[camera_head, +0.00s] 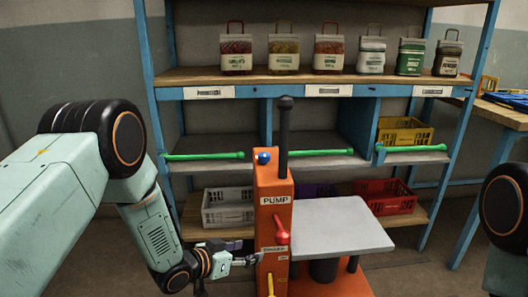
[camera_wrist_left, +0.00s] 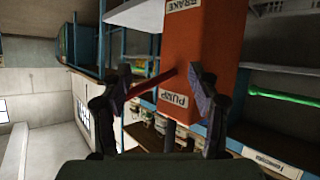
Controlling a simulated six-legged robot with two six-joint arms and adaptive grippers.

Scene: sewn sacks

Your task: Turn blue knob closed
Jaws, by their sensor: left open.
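The blue knob (camera_head: 263,158) is a small round ball near the top of the orange pump post (camera_head: 272,188), beside a black upright handle (camera_head: 285,135). My left gripper (camera_head: 250,260) is open, low at the left side of the post and well below the knob. In the left wrist view its two dark fingers (camera_wrist_left: 162,82) are apart, with the orange post (camera_wrist_left: 205,40) beyond them. A dark red bar (camera_wrist_left: 150,85) shows between the fingers; I cannot tell if it touches them. The blue knob cannot be made out there. My right gripper is out of view.
A red lever (camera_head: 280,230) and yellow parts (camera_head: 270,284) sit lower on the post. A grey platform (camera_head: 340,228) stands to its right. Behind is a blue-framed shelf with sacks (camera_head: 328,52), green bars (camera_head: 205,156), a grey crate (camera_head: 228,207) and a red crate (camera_head: 385,197).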

